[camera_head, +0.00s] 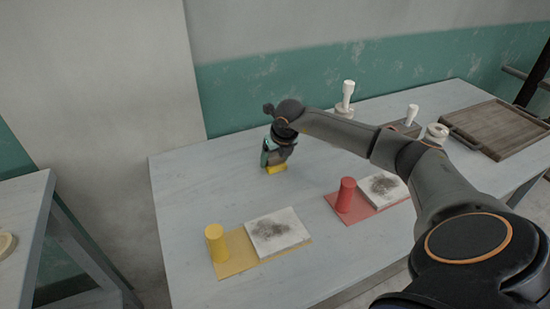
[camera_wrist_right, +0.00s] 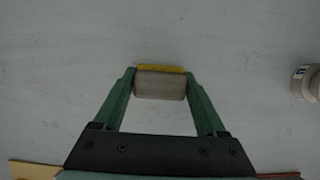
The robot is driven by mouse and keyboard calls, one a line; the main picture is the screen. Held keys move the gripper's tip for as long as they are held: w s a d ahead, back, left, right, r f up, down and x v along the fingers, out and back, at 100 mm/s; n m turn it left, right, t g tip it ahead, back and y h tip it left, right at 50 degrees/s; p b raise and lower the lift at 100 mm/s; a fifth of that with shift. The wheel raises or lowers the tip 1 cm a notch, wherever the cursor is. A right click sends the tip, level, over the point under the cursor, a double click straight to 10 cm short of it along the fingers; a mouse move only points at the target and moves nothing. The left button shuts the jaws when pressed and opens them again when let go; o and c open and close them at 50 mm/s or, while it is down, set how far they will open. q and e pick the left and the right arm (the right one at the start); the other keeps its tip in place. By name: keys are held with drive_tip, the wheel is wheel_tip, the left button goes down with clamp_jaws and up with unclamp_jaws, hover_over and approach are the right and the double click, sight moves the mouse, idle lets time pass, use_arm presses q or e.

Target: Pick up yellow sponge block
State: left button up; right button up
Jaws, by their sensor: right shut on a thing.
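The yellow sponge block (camera_head: 277,169) is at my right gripper (camera_head: 274,160), over the back left part of the table. In the right wrist view the block (camera_wrist_right: 160,69) shows a thin yellow edge and a grey-brown face between the two green fingers. My right gripper (camera_wrist_right: 160,88) is shut on it, with a finger against each end. Whether the block touches the table I cannot tell. My left gripper is in neither view.
A yellow cup (camera_head: 216,243) and a smudged white tile (camera_head: 277,231) sit on a yellow mat (camera_head: 232,257). A red cup (camera_head: 346,194) and another smudged tile (camera_head: 383,187) sit on a red mat (camera_head: 365,212). White-handled tools (camera_head: 347,95) and a wooden tray (camera_head: 495,128) stand at the back right. The table's left side is clear.

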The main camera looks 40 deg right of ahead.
sight(275, 154)
drive_tip(key=shift+r, duration=0.15)
drive_tip(key=shift+r, duration=0.25)
wheel_tip(275, 154, up, 2)
drive_tip(key=shift+r, duration=0.1)
use_arm(q)
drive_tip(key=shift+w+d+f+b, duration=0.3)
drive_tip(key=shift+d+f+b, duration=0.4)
drive_tip(key=shift+b, duration=0.45)
use_arm(e)
drive_tip(key=s+a+r, duration=0.1)
drive_tip(key=s+r, duration=0.9)
drive_tip(key=s, duration=0.4)
drive_tip(key=shift+a, duration=0.15)
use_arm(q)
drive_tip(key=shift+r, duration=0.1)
